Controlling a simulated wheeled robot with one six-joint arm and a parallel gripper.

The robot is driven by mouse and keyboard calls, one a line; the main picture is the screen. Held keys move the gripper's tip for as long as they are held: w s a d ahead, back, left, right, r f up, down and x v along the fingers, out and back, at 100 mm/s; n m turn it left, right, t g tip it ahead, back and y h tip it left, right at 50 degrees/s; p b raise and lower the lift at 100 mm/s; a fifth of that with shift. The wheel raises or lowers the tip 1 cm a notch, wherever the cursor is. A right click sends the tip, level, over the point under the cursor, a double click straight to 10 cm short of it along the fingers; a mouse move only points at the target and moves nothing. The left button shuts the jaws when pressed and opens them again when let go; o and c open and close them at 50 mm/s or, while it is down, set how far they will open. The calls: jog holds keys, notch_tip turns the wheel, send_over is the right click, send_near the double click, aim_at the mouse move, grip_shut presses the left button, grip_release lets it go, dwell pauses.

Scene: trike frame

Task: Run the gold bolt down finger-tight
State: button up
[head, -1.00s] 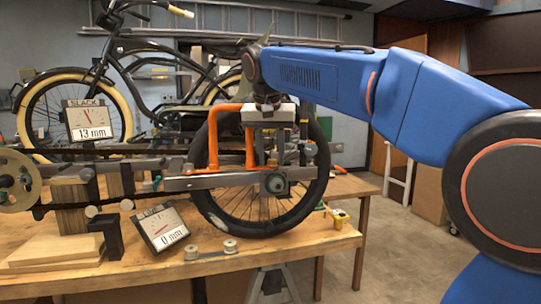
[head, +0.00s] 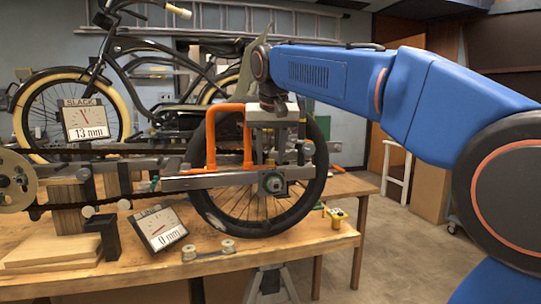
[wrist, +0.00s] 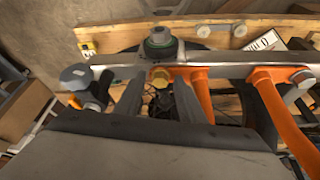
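In the head view the gold bolt (head: 270,164) is small and partly hidden under my gripper. How far down the bolt sits cannot be told.
The orange tubes (head: 248,137) stand close to my gripper's left. The axle nut (head: 273,183) is on the rail's near face, before the wheel (head: 205,208). A slack gauge (head: 86,121) reads 13 mm; a tilted gauge (head: 161,229) reads 0 mm. A silver bolt (wrist: 76,77) stands left.

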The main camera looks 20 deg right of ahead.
jog(key=shift+s+f+n+y, duration=0.1)
jog(key=shift+f+n+y, duration=0.25)
jog(key=shift+n, duration=0.45)
jog(key=shift+d, duration=0.1)
jog(key=shift+n+y, duration=0.35)
jog(key=shift+n, duration=0.45)
jog(key=shift+d+n+y, duration=0.1)
jog(key=shift+n+y, duration=0.2)
jog(key=shift+n, duration=0.6)
jog(key=shift+d+r, duration=0.1)
jog(key=shift+n+y, duration=0.3)
jog(key=shift+n, duration=0.6)
jog(key=shift+n+g+y, duration=0.3)
jog(key=shift+n, duration=0.5)
